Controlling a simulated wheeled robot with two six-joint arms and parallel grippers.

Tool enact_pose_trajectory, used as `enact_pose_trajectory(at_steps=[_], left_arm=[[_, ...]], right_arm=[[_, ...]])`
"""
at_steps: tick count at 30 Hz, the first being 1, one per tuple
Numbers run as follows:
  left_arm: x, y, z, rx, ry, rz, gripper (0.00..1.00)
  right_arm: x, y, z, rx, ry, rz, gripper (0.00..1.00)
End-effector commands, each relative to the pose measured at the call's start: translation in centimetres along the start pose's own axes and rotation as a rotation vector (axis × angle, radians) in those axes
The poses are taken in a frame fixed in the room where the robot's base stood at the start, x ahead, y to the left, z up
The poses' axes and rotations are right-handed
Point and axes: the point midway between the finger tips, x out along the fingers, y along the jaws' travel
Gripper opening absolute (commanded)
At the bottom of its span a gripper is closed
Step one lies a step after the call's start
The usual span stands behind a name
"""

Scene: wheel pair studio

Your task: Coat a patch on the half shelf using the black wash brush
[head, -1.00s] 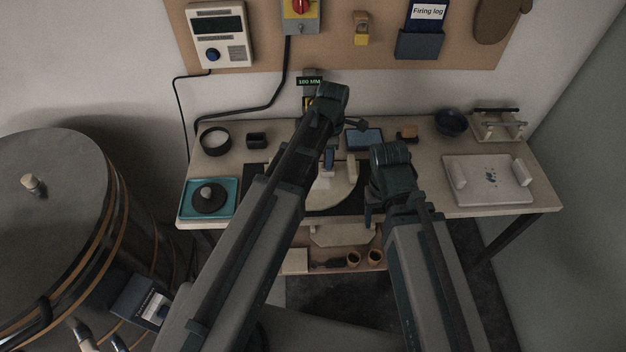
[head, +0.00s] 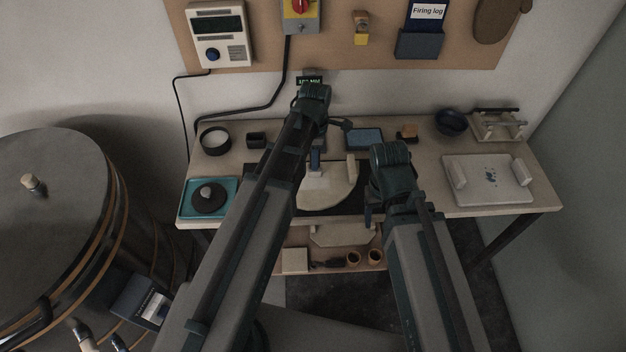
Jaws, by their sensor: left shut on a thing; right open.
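The half shelf (head: 335,197), a cream half-round slab, lies on a dark mat at the middle of the bench. My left gripper (head: 317,146) is above its back left part and shut on the wash brush (head: 315,158). The brush looks dark blue, with a pale lower end over the slab. I cannot tell whether that end touches the slab or whether a coated patch is there. My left arm hides the slab's left side. My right gripper (head: 371,207) is open and empty, near the slab's right side at the bench's front.
A teal tray (head: 187,212) with a dark disc is at the left. A blue-topped box (head: 365,139), a dark blue bowl (head: 451,122) and a pale board (head: 488,183) are at the back and right. A lower ledge (head: 340,265) holds small pots.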

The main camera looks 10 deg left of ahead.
Motion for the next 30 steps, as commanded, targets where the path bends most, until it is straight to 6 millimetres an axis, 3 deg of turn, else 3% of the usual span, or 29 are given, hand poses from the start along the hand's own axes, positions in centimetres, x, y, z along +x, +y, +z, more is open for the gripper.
enact_pose_trajectory(at_steps=[3,25,30], left_arm=[[0.1,0.0,-0.7,-0.001,0.004,0.000,0.00],[0.0,0.0,-0.8,-0.001,0.004,0.000,0.00],[-0.1,0.0,-1.7,-0.002,0.003,0.000,0.00]], right_arm=[[0.1,0.0,0.0,0.000,0.000,0.000,0.64],[0.0,0.0,0.0,0.000,0.000,0.000,0.64],[-0.1,0.0,0.0,0.000,0.000,0.000,0.64]])
